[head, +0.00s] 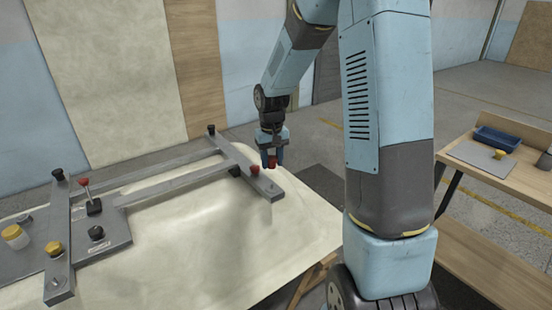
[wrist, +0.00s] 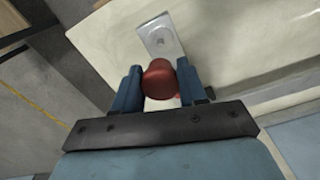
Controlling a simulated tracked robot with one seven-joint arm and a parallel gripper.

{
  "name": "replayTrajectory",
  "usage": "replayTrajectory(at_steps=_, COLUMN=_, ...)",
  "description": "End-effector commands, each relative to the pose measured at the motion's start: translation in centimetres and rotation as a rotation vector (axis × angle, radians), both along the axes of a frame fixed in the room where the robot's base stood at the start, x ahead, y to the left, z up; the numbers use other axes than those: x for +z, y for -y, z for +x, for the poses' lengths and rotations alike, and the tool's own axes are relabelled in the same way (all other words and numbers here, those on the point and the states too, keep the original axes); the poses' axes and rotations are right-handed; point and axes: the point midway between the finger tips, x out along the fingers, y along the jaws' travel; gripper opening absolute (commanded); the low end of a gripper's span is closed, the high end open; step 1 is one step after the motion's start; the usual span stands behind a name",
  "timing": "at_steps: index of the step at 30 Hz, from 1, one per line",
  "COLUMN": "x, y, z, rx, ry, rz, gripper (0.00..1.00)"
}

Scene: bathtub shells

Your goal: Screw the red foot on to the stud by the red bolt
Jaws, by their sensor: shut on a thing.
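My gripper (head: 271,158) is shut on the red foot (head: 272,164), above the right end of the grey frame (head: 225,148). In the wrist view, the red foot (wrist: 158,80) sits between the two blue fingers. Beyond it is the frame's end plate (wrist: 163,40) with a small round mark, perhaps a stud. In the head view, the red bolt (head: 255,170) is on the frame bar, just left of and below the gripper. The foot appears raised above the bar; the stud under it is not clearly seen.
The frame lies on a cream tub shell (head: 215,240). Black feet (head: 58,175) and a yellow foot (head: 54,249) stand on its bars. A side bench (head: 505,200) holds a blue tray (head: 497,139).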

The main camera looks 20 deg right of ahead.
Motion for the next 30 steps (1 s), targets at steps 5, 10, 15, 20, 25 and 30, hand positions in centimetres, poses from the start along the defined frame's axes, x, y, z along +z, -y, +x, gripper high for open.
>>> replayTrajectory(at_steps=5, x=-0.4, y=-0.1, z=0.1, rx=-0.001, ry=-0.001, rz=-0.001, gripper=0.12)
replayTrajectory(at_steps=10, x=-1.6, y=0.1, z=0.1, rx=-0.004, ry=-0.002, rz=-0.001, gripper=0.12)
replayTrajectory(at_steps=15, x=-3.0, y=0.3, z=0.1, rx=-0.008, ry=-0.002, rz=-0.001, gripper=0.12)
replayTrajectory(at_steps=20, x=-4.2, y=0.5, z=0.1, rx=-0.011, ry=-0.002, rz=-0.002, gripper=0.12)
replayTrajectory(at_steps=25, x=-5.2, y=0.5, z=0.1, rx=-0.011, ry=-0.002, rz=-0.002, gripper=0.12)
replayTrajectory(at_steps=30, x=-5.7, y=0.5, z=0.1, rx=-0.011, ry=-0.001, rz=-0.001, gripper=0.12)
